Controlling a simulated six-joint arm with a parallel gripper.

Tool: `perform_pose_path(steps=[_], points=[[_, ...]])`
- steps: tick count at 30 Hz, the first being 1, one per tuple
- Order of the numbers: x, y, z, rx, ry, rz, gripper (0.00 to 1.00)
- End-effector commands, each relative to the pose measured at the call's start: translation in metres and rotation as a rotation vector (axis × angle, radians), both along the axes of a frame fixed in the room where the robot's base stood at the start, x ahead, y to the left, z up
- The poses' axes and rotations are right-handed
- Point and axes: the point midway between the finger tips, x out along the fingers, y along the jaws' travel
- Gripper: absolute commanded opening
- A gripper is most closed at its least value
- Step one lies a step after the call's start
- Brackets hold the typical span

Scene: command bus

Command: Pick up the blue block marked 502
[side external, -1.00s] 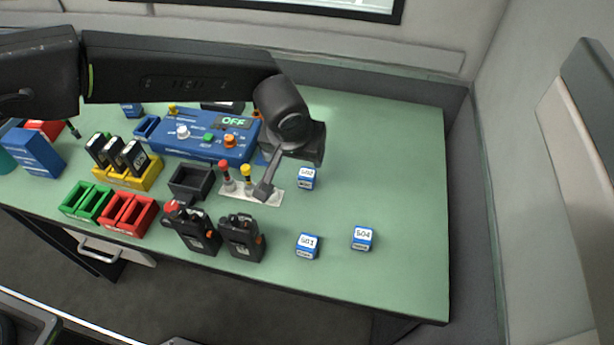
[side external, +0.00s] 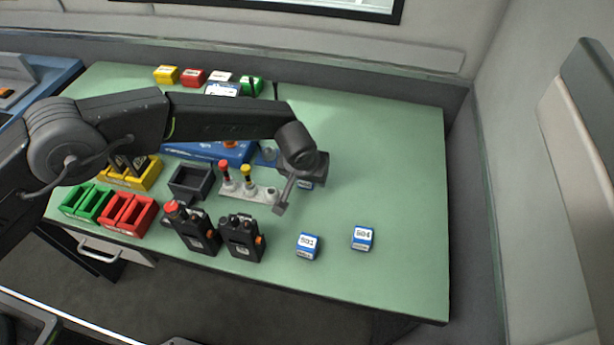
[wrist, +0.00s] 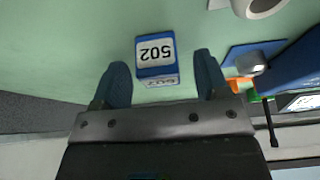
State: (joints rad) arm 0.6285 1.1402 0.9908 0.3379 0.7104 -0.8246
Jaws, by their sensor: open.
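The blue block marked 502 (wrist: 156,50) has a white label on top and stands on the green table. In the wrist view it lies between and just beyond the fingertips of my gripper (wrist: 160,72), with its label upside down. The fingers are open and hold nothing.
Two similar blue blocks, one marked 503 (side external: 308,246) and one marked 504 (side external: 362,239), stand nearer the front edge. A light holder with red and yellow levers (side external: 245,183) is left of my gripper. Two black devices (side external: 241,238) stand at the front. The table's right side is clear.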

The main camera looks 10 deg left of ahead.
Motion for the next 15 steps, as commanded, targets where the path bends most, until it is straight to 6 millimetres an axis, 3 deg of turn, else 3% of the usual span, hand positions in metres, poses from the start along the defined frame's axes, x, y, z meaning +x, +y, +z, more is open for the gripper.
perform_pose_path(steps=[8,15], points=[[0.0022,0.0000,-0.0042,-0.001,-0.001,0.000,0.68],[0.0020,-0.0001,-0.0040,-0.001,-0.001,0.000,0.47]])
